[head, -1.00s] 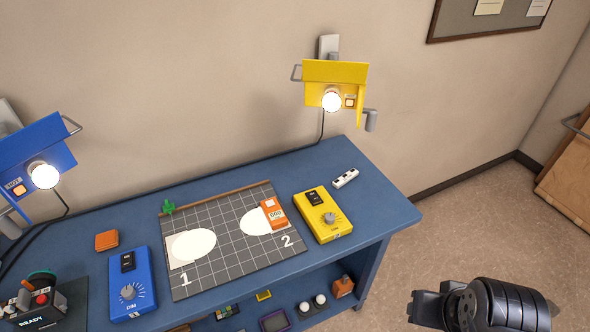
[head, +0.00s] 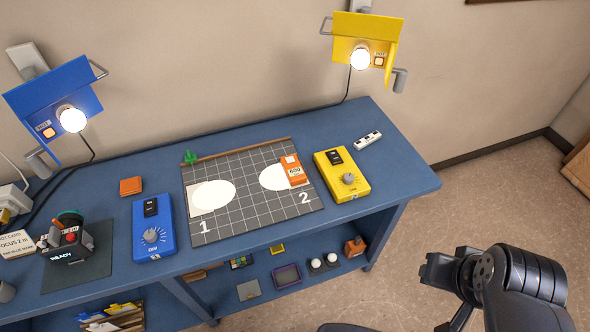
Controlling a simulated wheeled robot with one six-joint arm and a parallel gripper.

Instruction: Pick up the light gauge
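A small orange device with a white display reading what looks like 600 (head: 294,171) lies on the gridded grey mat (head: 245,220), at the right edge of the lit oval by the number 2. It looks like the light gauge, though no name on it can be read. My gripper (head: 432,270) is at the lower right, over the floor and beyond the bench's right end, well apart from the device. Its fingers are too small and dark to tell whether they are open.
A yellow dimmer box (head: 342,176) stands just right of the device, and a blue one (head: 153,228) left of the mat. Yellow (head: 362,38) and blue (head: 52,108) lamps hang above. A shelf below holds small items.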

